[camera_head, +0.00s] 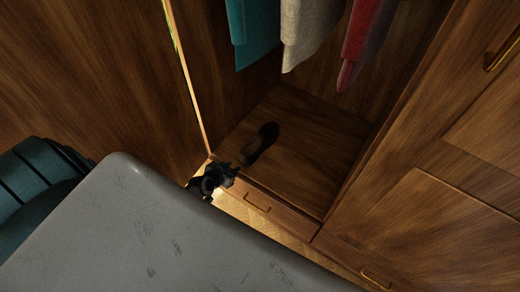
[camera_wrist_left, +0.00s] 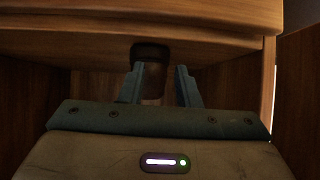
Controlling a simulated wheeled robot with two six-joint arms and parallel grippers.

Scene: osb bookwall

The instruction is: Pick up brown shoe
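The brown shoe (camera_head: 262,141) lies on the wooden floor of the open wardrobe, dark and partly in shadow. In the left wrist view the brown shoe (camera_wrist_left: 152,76) shows between and beyond the two fingers, with a dark part at its far end. My left gripper (camera_head: 232,170) is at the wardrobe's front edge, just short of the shoe. In the left wrist view the left gripper (camera_wrist_left: 160,74) has its fingers apart, with a gap on the shoe's right side. Contact on the left side cannot be told. My right gripper is not in view.
Teal, beige and red clothes (camera_head: 308,30) hang above the wardrobe floor (camera_head: 315,155). A drawer with a brass handle (camera_head: 257,203) sits below its front edge. A side panel (camera_head: 188,85) stands left of the opening, and closed doors (camera_head: 440,150) stand at right.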

